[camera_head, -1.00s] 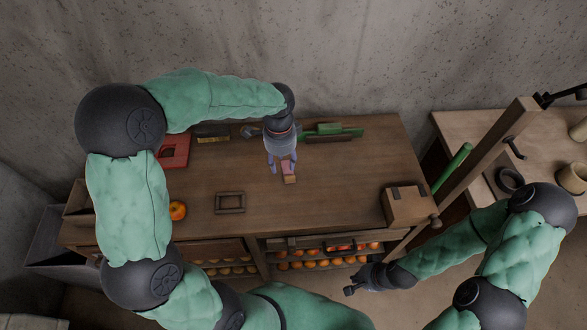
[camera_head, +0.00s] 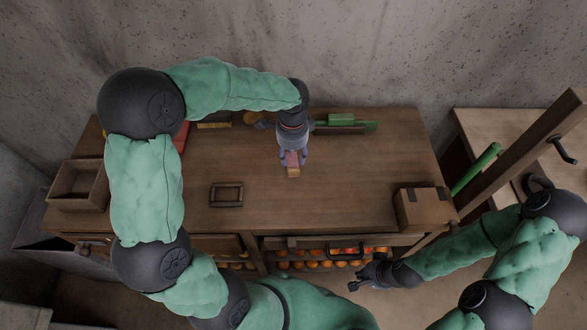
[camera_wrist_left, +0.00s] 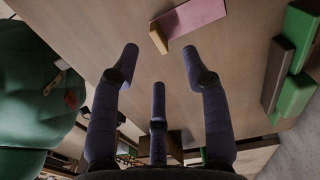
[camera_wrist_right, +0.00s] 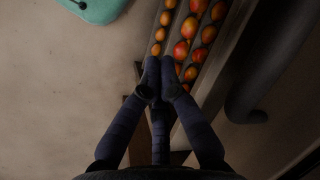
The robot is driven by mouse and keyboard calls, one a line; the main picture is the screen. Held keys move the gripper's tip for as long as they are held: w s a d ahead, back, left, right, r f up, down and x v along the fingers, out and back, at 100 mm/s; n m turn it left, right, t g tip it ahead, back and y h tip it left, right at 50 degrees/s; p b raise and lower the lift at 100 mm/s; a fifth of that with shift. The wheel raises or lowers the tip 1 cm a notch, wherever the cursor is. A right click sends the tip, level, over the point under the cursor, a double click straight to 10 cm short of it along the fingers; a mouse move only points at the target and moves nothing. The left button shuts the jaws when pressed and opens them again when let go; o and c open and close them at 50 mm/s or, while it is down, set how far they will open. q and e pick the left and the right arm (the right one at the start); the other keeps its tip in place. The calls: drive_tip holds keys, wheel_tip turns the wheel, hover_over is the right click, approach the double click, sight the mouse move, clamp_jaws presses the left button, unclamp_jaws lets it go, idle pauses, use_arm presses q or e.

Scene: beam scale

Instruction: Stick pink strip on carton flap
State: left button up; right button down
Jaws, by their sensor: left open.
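A flat pink strip (camera_wrist_left: 195,17) lies on the workbench with a small wooden block (camera_wrist_left: 157,38) at one end. In the head view the strip (camera_head: 292,157) is mostly covered by my left gripper, and the block (camera_head: 293,172) shows at its near end. My left gripper (camera_head: 293,162) is open and empty, pointing down above the strip. In the left wrist view its fingers are spread apart, short of the strip. The closed brown carton (camera_head: 422,208) with dark tape patches stands at the bench's right end. My right gripper (camera_head: 358,285) looks shut and empty in front of the bench.
A small wooden frame (camera_head: 227,194) lies on the bench left of the strip. An open wooden box (camera_head: 78,185) stands at the left end. A green tool (camera_head: 345,122) lies at the back. Orange fruit (camera_head: 325,263) fills a lower shelf. Bench between strip and carton is clear.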

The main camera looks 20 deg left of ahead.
sight(294, 170)
use_arm(q)
wheel_tip(294, 170, down, 3)
drive_tip(key=shift+f+b, duration=0.1)
drive_tip(key=shift+b, duration=0.2)
drive_tip(key=f, duration=0.1)
drive_tip(key=f+b, duration=0.1)
drive_tip(key=f, duration=0.1)
drive_tip(key=f+b, duration=0.1)
drive_tip(key=f, duration=0.1)
drive_tip(key=shift+s+d, duration=0.2)
drive_tip(key=shift+d, duration=0.15)
drive_tip(key=shift+r, duration=0.1)
clamp_jaws()
